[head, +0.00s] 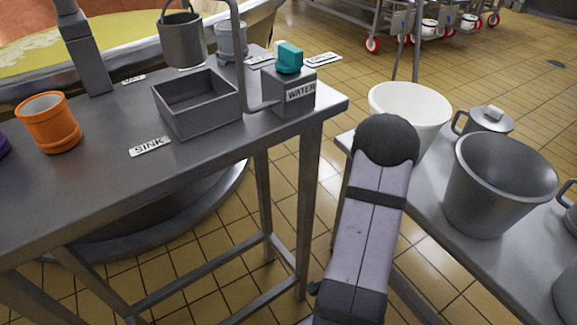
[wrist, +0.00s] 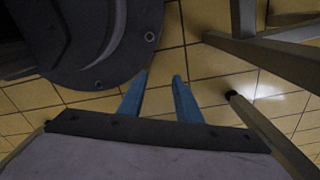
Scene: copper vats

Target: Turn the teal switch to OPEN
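The teal switch (head: 289,57) sits on top of a grey box labelled WATER (head: 289,92), at the right end of the metal table. Small white labels lie on either side of it, one on the left (head: 260,60) and one on the right (head: 322,60); their words are too small to read. My gripper (wrist: 158,88) shows in the wrist view as two blue fingers with a clear gap between them, open and empty over the tiled floor. The head view shows my arm right of the table, but not the fingers. The switch is not in the wrist view.
An orange cup (head: 50,122) stands farther left. At right, a second table holds a white bucket (head: 432,103) and a grey pot (head: 497,185).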

